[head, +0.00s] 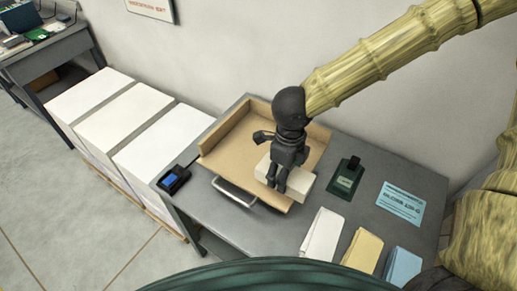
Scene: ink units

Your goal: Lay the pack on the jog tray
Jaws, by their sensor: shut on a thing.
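The jog tray (231,150) is a tan, shallow tray with raised walls at the back and sides and a metal handle at its front. It sits on the grey table. My gripper (278,184) points down over the tray's front right part and is shut on a white pack (299,186). The pack is a pale block, seen over the tray's front right area. I cannot tell whether it touches the tray floor. My gripper hides part of the pack's top.
A dark green device (345,178) and a blue card (400,203) lie right of the tray. White (323,235), yellow (362,250) and blue (402,266) stacks line the front edge. A small black device (173,179) sits at the left edge. White paper stacks (122,126) stand left of the table.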

